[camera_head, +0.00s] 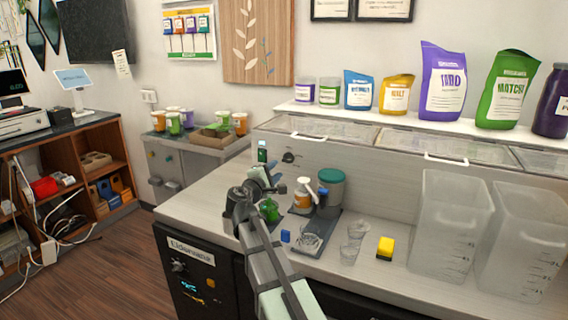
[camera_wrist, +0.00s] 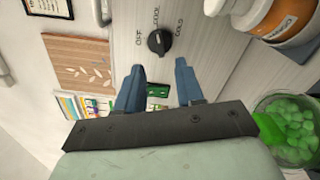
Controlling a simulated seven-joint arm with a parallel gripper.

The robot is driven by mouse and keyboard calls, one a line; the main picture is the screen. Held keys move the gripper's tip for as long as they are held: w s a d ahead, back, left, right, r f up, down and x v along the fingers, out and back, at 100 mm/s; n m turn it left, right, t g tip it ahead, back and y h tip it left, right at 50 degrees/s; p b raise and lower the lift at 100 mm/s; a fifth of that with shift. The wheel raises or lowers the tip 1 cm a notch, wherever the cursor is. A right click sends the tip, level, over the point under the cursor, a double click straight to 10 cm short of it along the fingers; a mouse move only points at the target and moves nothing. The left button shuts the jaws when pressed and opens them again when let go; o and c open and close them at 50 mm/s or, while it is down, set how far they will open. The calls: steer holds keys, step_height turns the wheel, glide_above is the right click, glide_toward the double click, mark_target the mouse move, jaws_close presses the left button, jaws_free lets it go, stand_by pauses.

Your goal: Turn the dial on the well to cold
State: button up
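A small black dial (camera_wrist: 159,42) sits on the pale back panel behind the counter. In the wrist view the labels OFF, COOL and COLD are printed around it, and its exact pointer direction is hard to read. In the head view the dial (camera_head: 288,157) is small, on the panel above the counter's left part. My gripper (camera_wrist: 160,76) is open, its two blue fingers apart with nothing held between them. The fingertips point toward the dial, and I see no contact. In the head view my gripper (camera_head: 262,176) is left of the dial and lower in the picture.
A small green-screened device (camera_head: 262,152) is left of the dial.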

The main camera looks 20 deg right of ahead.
mark_target(286, 160)
steer(key=x, duration=0.8)
steer(key=shift+s, duration=0.1)
steer(key=shift+a, duration=0.1)
jaws_close()
